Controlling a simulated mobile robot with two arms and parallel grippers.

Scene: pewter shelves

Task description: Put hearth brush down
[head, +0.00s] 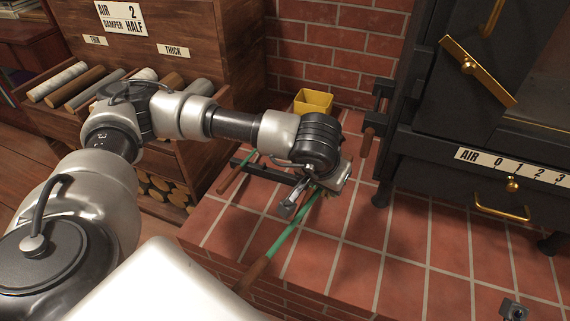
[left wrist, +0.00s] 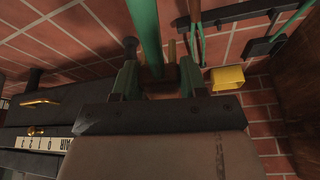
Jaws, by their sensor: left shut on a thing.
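The hearth brush (head: 284,236) has a long green handle with a brown end, which points toward the front edge of the brick hearth (head: 345,255). My left gripper (head: 313,197) is shut on it near its far end, low over the tiles. The brush's far end is mostly hidden by the gripper. In the left wrist view the green handle (left wrist: 146,35) runs up from between the fingers (left wrist: 160,80). I cannot tell whether the brush touches the tiles. A small grey metal part at the bottom right of the head view may be my right gripper (head: 513,310).
A dark stand (head: 268,170) and another green-handled tool (head: 238,170) lie left of the gripper. A yellow tub (head: 313,102) stands behind, by the brick wall. The black stove (head: 450,115) is at right, the wooden log rack (head: 100,90) at left. The front hearth tiles are clear.

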